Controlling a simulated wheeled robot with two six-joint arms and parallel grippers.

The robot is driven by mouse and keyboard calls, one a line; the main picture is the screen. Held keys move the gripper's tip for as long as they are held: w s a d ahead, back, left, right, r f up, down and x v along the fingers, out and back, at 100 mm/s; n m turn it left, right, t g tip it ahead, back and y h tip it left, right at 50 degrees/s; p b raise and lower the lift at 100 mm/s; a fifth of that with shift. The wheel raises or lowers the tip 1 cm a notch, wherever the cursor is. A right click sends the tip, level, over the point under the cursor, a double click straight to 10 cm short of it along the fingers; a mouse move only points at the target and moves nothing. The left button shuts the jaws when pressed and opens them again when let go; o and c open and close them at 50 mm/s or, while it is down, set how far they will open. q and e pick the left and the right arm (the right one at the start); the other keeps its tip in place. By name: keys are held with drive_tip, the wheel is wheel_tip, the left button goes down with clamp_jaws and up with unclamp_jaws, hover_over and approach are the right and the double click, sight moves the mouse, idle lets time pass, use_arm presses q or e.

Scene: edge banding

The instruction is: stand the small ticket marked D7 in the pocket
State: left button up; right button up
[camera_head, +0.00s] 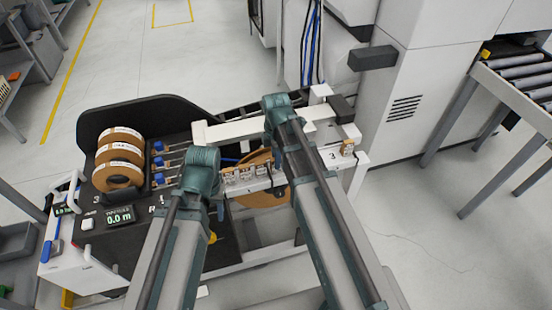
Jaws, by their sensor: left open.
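Several small tickets (246,175) stand in a row along a pale rail in the middle of the head view; their marks are too small to read, so I cannot pick out D7. A small brown-and-white piece (347,147) sits beside a white plate marked 3 (332,155) at the rail's right end. I cannot tell which part is the pocket. My left gripper (220,209) is open, low at the left end of the ticket row, mostly hidden by my left arm. My right gripper is largely hidden behind my right arm, near the row's right end.
Brown banding rolls (118,174) stand on the dark machine at left, near blue-tipped rods and a 0.0 m display (120,216). A large brown roll (262,194) is behind the rail. A roller conveyor (520,82) stands at right. Floor at the lower right is clear.

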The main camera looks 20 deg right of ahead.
drive_tip(key=o, duration=0.5)
drive_tip(key=shift+r, duration=0.2)
wheel_tip(320, 180, up, 14)
drive_tip(key=p, duration=1.4)
drive_tip(key=shift+f, duration=0.25)
